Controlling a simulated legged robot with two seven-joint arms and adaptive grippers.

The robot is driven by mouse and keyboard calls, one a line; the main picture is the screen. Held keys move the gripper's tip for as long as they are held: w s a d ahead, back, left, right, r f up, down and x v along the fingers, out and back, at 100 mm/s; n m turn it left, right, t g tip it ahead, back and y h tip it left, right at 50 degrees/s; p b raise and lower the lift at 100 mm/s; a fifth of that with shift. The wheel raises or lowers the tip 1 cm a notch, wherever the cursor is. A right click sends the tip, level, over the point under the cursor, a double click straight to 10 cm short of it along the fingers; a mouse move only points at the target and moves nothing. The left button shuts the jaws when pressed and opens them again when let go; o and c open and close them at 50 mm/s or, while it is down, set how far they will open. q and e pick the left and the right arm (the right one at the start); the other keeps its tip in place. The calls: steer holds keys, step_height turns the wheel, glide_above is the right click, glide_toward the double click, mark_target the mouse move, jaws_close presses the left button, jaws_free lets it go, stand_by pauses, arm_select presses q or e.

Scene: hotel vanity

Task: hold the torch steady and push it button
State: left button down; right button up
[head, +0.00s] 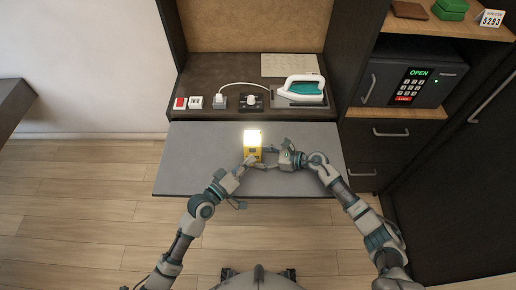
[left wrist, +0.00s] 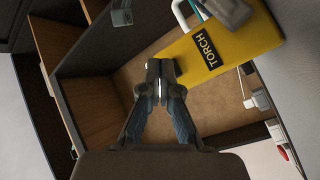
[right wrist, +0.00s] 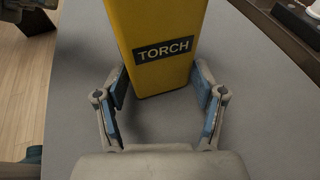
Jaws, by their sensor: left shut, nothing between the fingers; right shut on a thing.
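The yellow torch (head: 253,152) stands upright on the grey pull-out shelf (head: 205,150), its top glowing bright white. Its black "TORCH" label shows in the right wrist view (right wrist: 164,48) and in the left wrist view (left wrist: 205,48). My right gripper (head: 270,154) is shut on the torch from the right, with a finger on each side of its body (right wrist: 160,90). My left gripper (head: 247,163) is shut and empty, close to the torch's near left side. Its fingertips (left wrist: 161,72) meet beside the torch. The torch's button is not clearly visible.
Behind the shelf, a dark counter holds a red switch (head: 180,103), a white switch (head: 195,102), a plug (head: 219,101), a knob panel (head: 252,100) and an iron (head: 302,86). A safe (head: 400,84) stands at right. The shelf's left side is clear.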

arm_select(q)
steer(key=s, duration=0.5)
steer(key=shift+s+d, duration=0.2)
steer(key=shift+s, duration=0.15)
arm_select(e)
steer(key=o, duration=0.9)
steer(key=shift+d, duration=0.1)
